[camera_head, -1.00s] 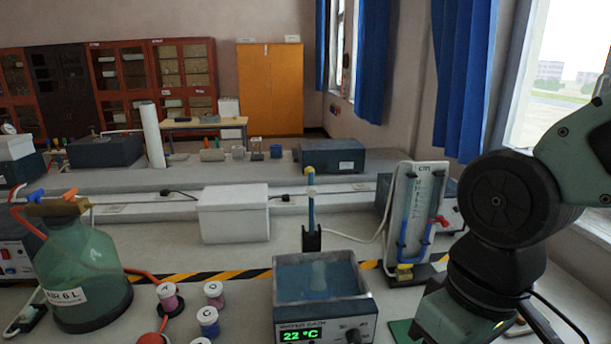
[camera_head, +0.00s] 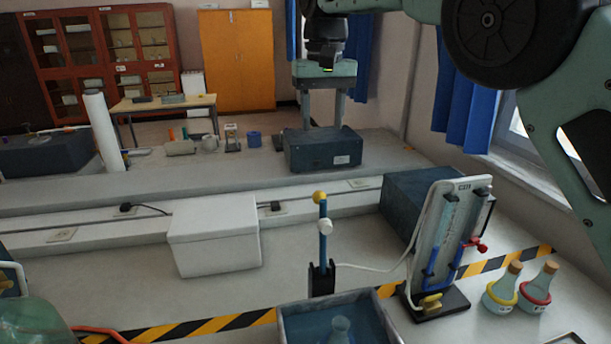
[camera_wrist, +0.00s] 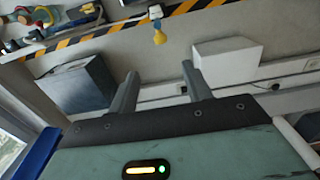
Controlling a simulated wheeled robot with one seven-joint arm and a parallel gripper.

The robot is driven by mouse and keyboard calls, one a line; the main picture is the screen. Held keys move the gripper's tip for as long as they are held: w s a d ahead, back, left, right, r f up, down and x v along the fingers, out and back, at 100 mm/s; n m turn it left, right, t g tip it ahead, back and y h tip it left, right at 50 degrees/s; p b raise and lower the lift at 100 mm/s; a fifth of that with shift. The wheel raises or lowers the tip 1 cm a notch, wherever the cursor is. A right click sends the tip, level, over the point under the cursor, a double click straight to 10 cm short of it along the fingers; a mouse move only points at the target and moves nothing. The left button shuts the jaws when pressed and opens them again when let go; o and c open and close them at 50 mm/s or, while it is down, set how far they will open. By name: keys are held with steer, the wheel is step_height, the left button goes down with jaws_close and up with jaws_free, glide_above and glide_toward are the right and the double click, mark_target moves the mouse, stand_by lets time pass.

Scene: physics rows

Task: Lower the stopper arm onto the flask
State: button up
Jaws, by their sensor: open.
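The stopper arm (camera_head: 323,240) is a blue rod standing upright in a black bracket behind the water bath. It has a yellow knob on top and a white stopper below it. Its yellow knob (camera_wrist: 159,38) also shows in the wrist view, beyond the fingertips. The pale flask (camera_head: 341,328) sits in the grey water bath (camera_head: 291,318); its lower part is cut off by the frame edge. My gripper (camera_head: 321,118) is open and empty, fingers downward, high in the head view. In the wrist view my gripper (camera_wrist: 160,68) points toward the knob, apart from it.
A white box (camera_head: 214,237) stands left of the stopper arm. A tube gauge on a white board (camera_head: 440,240) stands to its right, with two stoppered flasks (camera_head: 518,290) beyond. A dark blue box (camera_head: 408,210) is behind the gauge. A cable runs from the bracket.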

mark_target(319, 191)
step_height(319, 191, down, 17)
steer(key=p, duration=0.3)
steer(key=shift+w+a+f, duration=0.1)
steer(key=shift+w, duration=0.05)
jaws_close()
